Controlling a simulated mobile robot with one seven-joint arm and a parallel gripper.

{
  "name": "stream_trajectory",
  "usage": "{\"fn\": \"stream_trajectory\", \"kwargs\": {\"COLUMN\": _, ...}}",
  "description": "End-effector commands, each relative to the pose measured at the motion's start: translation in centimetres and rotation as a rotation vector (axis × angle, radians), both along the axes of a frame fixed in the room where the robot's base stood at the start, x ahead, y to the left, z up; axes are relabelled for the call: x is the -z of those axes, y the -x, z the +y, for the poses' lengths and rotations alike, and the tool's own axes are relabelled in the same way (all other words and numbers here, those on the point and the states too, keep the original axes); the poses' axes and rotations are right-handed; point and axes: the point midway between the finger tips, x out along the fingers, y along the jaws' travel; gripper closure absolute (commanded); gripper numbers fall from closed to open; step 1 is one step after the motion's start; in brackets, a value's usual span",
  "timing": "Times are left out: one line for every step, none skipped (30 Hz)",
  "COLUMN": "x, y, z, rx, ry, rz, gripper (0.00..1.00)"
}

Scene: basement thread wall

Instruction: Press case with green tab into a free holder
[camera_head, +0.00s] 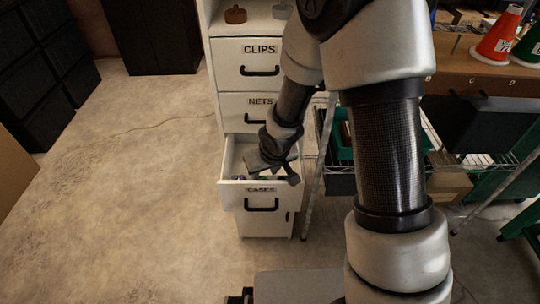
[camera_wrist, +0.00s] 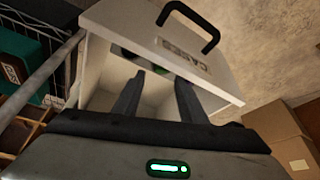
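Small dark and green items (camera_wrist: 155,69) lie inside the drawer beyond the fingertips, partly hidden by the drawer front and a finger. I cannot tell which is a case with a green tab. No holder is clearly recognisable.
Shut drawers labelled CLIPS (camera_head: 259,49) and NETS (camera_head: 259,101) are above. A wire shelf rack with green bins (camera_head: 343,140) stands close on the right. Orange and green cones (camera_head: 497,38) stand on the bench. The floor at left (camera_head: 120,190) is clear apart from a thin cable.

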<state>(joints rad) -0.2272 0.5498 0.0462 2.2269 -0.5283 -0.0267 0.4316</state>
Motion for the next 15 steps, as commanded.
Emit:
{"fn": "stream_trajectory", "kwargs": {"x": -1.8, "y": 0.4, "z": -0.2, "rx": 0.003, "ry": -0.002, "rz": -0.004, "gripper": 0.62}}
{"fn": "stream_trajectory", "kwargs": {"x": -2.6, "y": 0.6, "z": -0.4, "rx": 0.003, "ry": -0.002, "rz": -0.004, "gripper": 0.62}}
{"fn": "stream_trajectory", "kwargs": {"x": -3.6, "y": 1.0, "z": -0.5, "rx": 0.004, "ry": -0.002, "rz": -0.004, "gripper": 0.62}}
{"fn": "stream_trajectory", "kwargs": {"x": -4.2, "y": 1.3, "z": -0.6, "rx": 0.004, "ry": -0.002, "rz": -0.004, "gripper": 0.62}}
{"fn": "stream_trajectory", "kwargs": {"x": -4.9, "y": 1.6, "z": -0.7, "rx": 0.003, "ry": -0.002, "rz": -0.004, "gripper": 0.62}}
{"fn": "stream_trajectory", "kwargs": {"x": -5.9, "y": 1.9, "z": -0.9, "rx": 0.003, "ry": -0.002, "rz": -0.004, "gripper": 0.62}}
{"fn": "stream_trajectory", "kwargs": {"x": -6.6, "y": 2.1, "z": -1.0, "rx": 0.003, "ry": -0.002, "rz": -0.004, "gripper": 0.62}}
{"fn": "stream_trajectory", "kwargs": {"x": -7.2, "y": 2.5, "z": -1.1, "rx": 0.004, "ry": -0.002, "rz": -0.003, "gripper": 0.62}}
{"fn": "stream_trajectory", "kwargs": {"x": -8.1, "y": 2.8, "z": -1.2, "rx": 0.004, "ry": -0.001, "rz": -0.004, "gripper": 0.62}}
{"fn": "stream_trajectory", "kwargs": {"x": -8.7, "y": 3.0, "z": -1.3, "rx": 0.003, "ry": -0.001, "rz": -0.003, "gripper": 0.62}}
{"fn": "stream_trajectory", "kwargs": {"x": -9.3, "y": 3.2, "z": -1.4, "rx": 0.003, "ry": -0.001, "rz": -0.003, "gripper": 0.62}}
{"fn": "stream_trajectory", "kwargs": {"x": -9.9, "y": 3.5, "z": -1.5, "rx": 0.004, "ry": 0.0, "rz": -0.002, "gripper": 0.62}}
{"fn": "stream_trajectory", "kwargs": {"x": -10.4, "y": 3.7, "z": -1.5, "rx": 0.004, "ry": 0.0, "rz": -0.001, "gripper": 0.62}}
{"fn": "stream_trajectory", "kwargs": {"x": -10.8, "y": 3.9, "z": -1.6, "rx": 0.003, "ry": 0.0, "rz": -0.002, "gripper": 0.62}}
{"fn": "stream_trajectory", "kwargs": {"x": -11.3, "y": 4.1, "z": -1.7, "rx": 0.003, "ry": -0.001, "rz": -0.002, "gripper": 0.62}}
